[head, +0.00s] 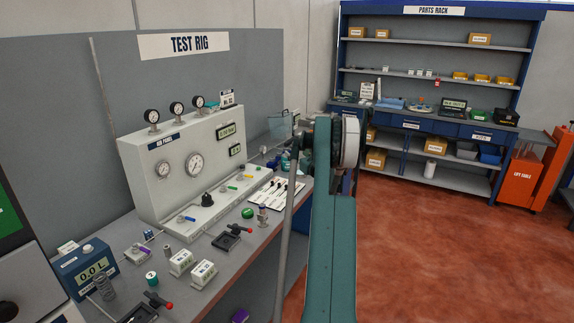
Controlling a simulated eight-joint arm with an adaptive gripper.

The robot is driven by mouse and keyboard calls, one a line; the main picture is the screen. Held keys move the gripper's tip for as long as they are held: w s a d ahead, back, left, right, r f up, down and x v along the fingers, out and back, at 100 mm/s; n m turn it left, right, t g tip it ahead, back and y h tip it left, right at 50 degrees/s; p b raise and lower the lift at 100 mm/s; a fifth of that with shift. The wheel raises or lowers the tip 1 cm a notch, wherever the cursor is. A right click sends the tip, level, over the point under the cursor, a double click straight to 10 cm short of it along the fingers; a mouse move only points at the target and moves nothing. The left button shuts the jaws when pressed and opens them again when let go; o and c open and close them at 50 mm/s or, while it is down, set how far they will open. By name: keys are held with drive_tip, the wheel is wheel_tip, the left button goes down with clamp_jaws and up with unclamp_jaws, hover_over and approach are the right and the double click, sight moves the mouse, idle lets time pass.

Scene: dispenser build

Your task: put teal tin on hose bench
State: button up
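A small teal and white cylinder (151,278), which looks like the teal tin, stands upright on the near left part of the grey test rig bench (212,238). My arm rises through the middle of the head view, to the right of this bench. Its end is mostly hidden behind my own links, and I cannot make out the gripper's fingers or anything held in them. No bench with a readable hose label shows.
The air panel (190,165) with gauges stands along the bench's back. A blue 0.0 L meter (88,268), a spring (103,286), white boxes (181,262) and red-handled clamps (232,237) crowd the bench. The parts rack (430,98) stands far right. Open red floor lies between.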

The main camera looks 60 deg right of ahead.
approach(287, 163)
drive_tip(key=shift+d+r, duration=0.25)
drive_tip(key=shift+d, duration=0.25)
drive_tip(key=shift+d+r, duration=0.2)
drive_tip(key=shift+d, duration=0.3)
drive_tip(key=shift+w+d, duration=0.1)
drive_tip(key=shift+w, duration=0.05)
drive_tip(key=shift+b+x, duration=0.35)
drive_tip(key=shift+x, duration=2.95)
drive_tip(key=shift+w, duration=0.1)
drive_tip(key=shift+b+x, duration=0.35)
drive_tip(key=shift+x, duration=2.05)
drive_tip(key=shift+w, duration=0.1)
